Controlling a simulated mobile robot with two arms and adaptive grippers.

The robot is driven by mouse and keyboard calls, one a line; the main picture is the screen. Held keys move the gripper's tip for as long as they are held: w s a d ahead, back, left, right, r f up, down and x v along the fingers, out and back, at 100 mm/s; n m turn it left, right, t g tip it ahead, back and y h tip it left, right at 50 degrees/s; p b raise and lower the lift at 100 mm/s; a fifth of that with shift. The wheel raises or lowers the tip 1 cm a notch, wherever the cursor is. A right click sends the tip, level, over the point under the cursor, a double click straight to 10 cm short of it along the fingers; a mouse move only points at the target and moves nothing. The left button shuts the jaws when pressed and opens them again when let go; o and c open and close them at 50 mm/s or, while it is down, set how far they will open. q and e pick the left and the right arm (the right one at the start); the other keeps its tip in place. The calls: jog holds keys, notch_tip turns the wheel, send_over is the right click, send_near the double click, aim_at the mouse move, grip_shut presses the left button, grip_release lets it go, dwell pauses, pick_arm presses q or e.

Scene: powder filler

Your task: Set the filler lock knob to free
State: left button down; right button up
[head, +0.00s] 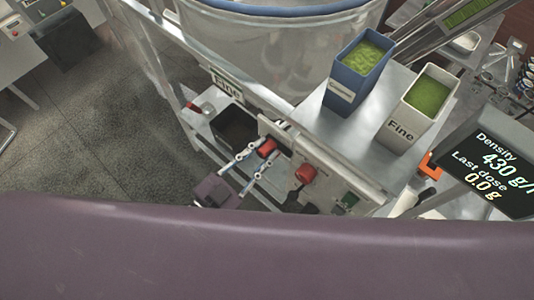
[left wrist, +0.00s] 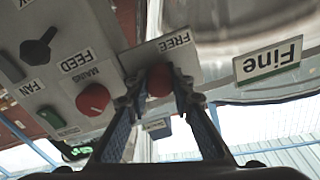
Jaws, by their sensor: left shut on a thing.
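The lock knob is red and round, and it sits on a small panel marked FREE in the left wrist view (left wrist: 159,80). In the head view the knob (head: 267,147) shows at the left end of the filler's front panel. My left gripper (head: 254,163) reaches it from the front, one finger on each side. In the left wrist view the fingers (left wrist: 158,92) are closed around the knob. The knob's pointer mark and exact angle cannot be made out. My right gripper is not in view.
A second red knob (head: 306,173) marked MAINS (left wrist: 93,99) sits close beside it. A black FEED knob (left wrist: 38,48) and a green switch (head: 348,201) are farther along. Blue (head: 358,72) and white Fine (head: 418,104) powder bins stand above, and a density display (head: 492,163) is right.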

pick_arm(q)
jog(key=shift+w+a, duration=0.65)
jog(key=shift+a, duration=0.1)
jog(key=c, duration=2)
grip_release()
jog(key=o, duration=0.3)
jog(key=shift+a, duration=0.1)
jog(key=shift+s, duration=0.1)
jog(key=v, duration=1.2)
jog(key=shift+f, duration=0.1)
